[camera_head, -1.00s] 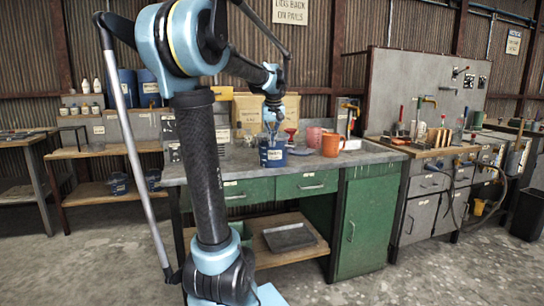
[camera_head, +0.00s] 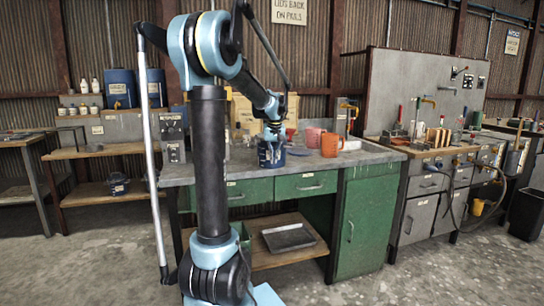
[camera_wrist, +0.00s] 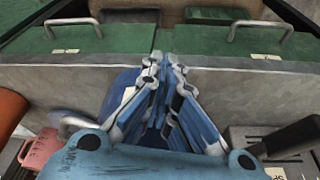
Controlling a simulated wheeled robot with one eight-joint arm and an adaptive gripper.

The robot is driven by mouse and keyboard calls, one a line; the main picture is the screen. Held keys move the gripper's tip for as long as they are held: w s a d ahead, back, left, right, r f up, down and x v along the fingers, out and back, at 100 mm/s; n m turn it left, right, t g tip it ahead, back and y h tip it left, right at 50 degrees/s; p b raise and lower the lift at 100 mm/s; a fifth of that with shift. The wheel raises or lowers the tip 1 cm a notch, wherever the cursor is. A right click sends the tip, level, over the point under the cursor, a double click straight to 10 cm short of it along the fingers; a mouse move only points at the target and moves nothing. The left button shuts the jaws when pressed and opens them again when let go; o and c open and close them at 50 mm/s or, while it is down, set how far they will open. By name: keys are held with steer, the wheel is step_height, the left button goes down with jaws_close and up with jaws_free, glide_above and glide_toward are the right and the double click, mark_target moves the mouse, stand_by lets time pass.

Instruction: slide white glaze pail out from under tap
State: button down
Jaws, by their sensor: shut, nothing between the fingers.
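Blue drums (camera_head: 120,88) stand on the left shelf. A dark tray (camera_head: 289,237) lies on the lower shelf. The bench's front right is clear.

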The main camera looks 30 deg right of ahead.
steer(key=shift+w+d, duration=0.4)
steer(key=shift+w, duration=0.35)
steer(key=shift+w+d, duration=0.4)
steer(key=shift+w, duration=0.4)
steer(key=shift+w+d, duration=0.35)
steer(key=shift+w, duration=0.4)
steer(key=shift+s, duration=0.1)
steer(key=s+a+r, duration=0.3)
steer(key=s+r, duration=0.3)
steer(key=r, duration=0.3)
steer(key=shift+r, duration=0.25)
